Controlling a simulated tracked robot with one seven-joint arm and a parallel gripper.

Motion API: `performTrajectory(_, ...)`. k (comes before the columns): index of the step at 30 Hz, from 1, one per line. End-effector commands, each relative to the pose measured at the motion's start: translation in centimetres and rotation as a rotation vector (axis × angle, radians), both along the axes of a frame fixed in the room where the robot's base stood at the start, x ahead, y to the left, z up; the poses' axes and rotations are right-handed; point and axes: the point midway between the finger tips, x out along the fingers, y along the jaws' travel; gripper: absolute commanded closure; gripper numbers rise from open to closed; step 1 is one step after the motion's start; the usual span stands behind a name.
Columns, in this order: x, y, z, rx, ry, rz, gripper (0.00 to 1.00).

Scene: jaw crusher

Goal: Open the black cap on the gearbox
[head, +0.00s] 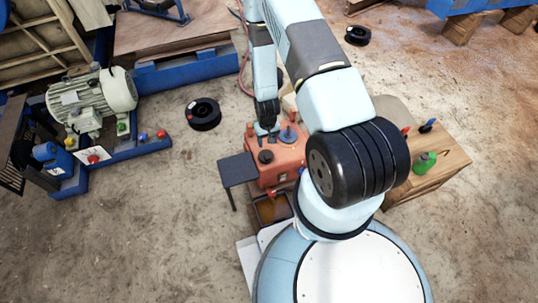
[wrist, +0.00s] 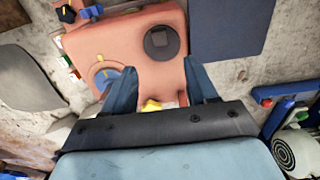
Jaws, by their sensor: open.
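The gearbox is an orange-red box (head: 283,168) in the middle of the head view, and it fills the upper middle of the wrist view (wrist: 130,45). The black cap (wrist: 161,41) is round with a raised square on top and sits on the gearbox's top face. It also shows in the head view (head: 266,156). My gripper (wrist: 160,68) is open and empty, its two blue-grey fingers apart over the gearbox. In the wrist view, the cap lies just beyond the fingertips, between their lines. In the head view, my gripper (head: 267,127) is at the gearbox's far side.
A blue disc (wrist: 103,77) with a yellow mark is on the gearbox, left of the fingers. A dark flat plate (head: 238,169) stands beside the gearbox. A wooden cabinet (head: 440,168) holds a green bottle (head: 424,163). A motor (head: 92,98) stands at left.

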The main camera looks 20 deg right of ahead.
Motion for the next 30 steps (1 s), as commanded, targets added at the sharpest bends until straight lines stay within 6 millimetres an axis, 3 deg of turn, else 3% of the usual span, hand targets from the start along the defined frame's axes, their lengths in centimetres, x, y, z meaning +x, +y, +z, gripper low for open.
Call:
performTrajectory(18,-0.1,0.0,-8.9,0.000,0.002,-0.001,0.43)
performTrajectory(24,-0.1,0.0,-10.9,0.000,0.001,-0.001,0.43)
performTrajectory(30,0.0,0.0,-11.7,0.000,0.000,-0.001,0.43)
